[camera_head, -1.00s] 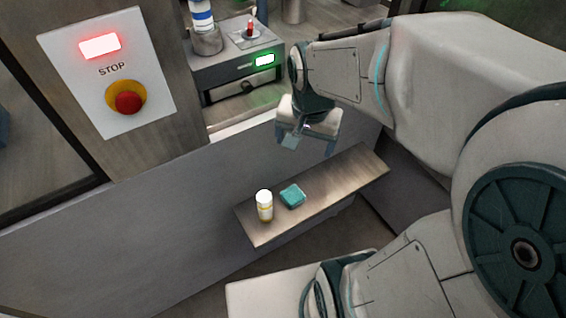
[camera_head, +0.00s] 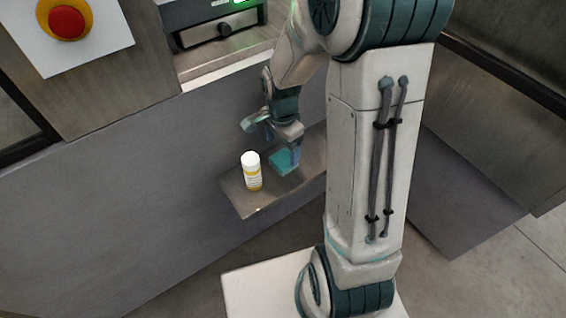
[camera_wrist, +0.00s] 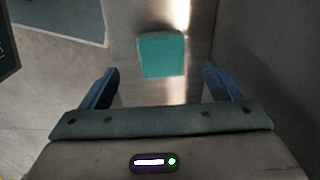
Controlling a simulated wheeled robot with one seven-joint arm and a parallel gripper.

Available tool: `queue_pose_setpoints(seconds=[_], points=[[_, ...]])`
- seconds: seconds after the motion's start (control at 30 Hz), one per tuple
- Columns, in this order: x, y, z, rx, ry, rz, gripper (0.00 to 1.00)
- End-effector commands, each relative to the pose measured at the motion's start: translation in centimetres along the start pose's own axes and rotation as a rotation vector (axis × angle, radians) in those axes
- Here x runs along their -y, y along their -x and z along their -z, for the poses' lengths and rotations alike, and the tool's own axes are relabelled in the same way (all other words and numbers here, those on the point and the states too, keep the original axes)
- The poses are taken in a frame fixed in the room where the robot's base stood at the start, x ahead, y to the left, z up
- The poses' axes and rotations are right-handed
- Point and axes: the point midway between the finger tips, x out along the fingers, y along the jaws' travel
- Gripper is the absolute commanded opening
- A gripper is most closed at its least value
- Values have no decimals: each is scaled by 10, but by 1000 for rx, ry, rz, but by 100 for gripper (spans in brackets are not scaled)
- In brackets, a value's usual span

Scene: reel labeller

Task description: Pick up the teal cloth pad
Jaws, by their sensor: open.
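The teal cloth pad (camera_head: 281,162) lies on a narrow metal shelf (camera_head: 243,203), partly hidden behind my gripper in the head view. My gripper (camera_head: 272,140) is above the shelf close to the pad. In the wrist view its two blue fingers (camera_wrist: 161,88) are spread wide with nothing between them. The pad looks apart from both fingers.
A white-capped bottle with a yellow and white label (camera_head: 252,171) stands on the shelf just left of the pad. A grey wall panel (camera_head: 110,190) rises behind the shelf. A red stop button (camera_head: 67,20) and a machine with a drawer (camera_head: 218,32) are above.

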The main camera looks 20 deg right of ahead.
Motion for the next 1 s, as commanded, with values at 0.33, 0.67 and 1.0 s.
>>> queue_pose_setpoints(seconds=[0.33,0.67,1.0], points=[[0,-32,3,2,1,-2,85],[2,-68,6,1,1,0,85],[2,-68,7,0,1,1,57]])
